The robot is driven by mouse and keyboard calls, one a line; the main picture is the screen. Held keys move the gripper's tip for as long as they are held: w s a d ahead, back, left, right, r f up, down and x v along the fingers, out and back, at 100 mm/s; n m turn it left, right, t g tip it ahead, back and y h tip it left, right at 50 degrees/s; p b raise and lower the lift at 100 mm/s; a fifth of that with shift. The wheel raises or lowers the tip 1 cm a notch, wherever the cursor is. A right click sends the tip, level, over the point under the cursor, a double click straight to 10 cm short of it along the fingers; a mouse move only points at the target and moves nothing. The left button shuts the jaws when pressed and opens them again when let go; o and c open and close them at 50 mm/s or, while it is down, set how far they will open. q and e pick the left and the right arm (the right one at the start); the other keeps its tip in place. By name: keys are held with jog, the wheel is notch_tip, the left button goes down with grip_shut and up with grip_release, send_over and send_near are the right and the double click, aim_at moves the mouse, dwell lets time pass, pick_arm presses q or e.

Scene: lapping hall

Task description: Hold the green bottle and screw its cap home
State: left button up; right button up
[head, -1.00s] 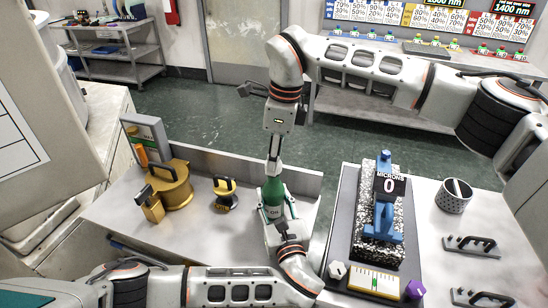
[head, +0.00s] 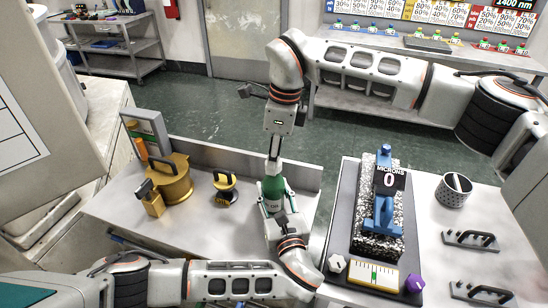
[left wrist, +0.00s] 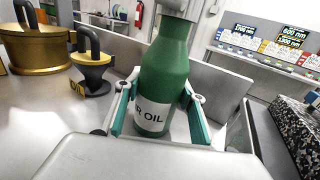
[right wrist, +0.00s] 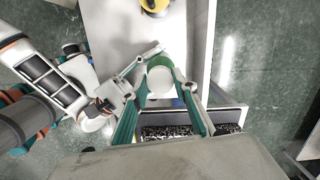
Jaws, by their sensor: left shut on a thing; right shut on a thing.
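The green bottle (head: 273,190) stands upright at the right end of the left bench, with a white "OIL" label facing the left wrist view (left wrist: 163,85). My left gripper (head: 274,202) is shut around its body, one finger on each side. My right gripper (head: 273,168) points straight down from above and is shut at the top of the bottle. In the right wrist view a pale round cap (right wrist: 160,81) shows between its fingers. The cap's threads and the neck are hidden, so I cannot tell how far down the cap sits.
On the right bench are a speckled granite block with a blue gauge (head: 384,205), a perforated cup (head: 454,191) and black handles (head: 470,239).

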jog(key=shift+f, duration=0.55)
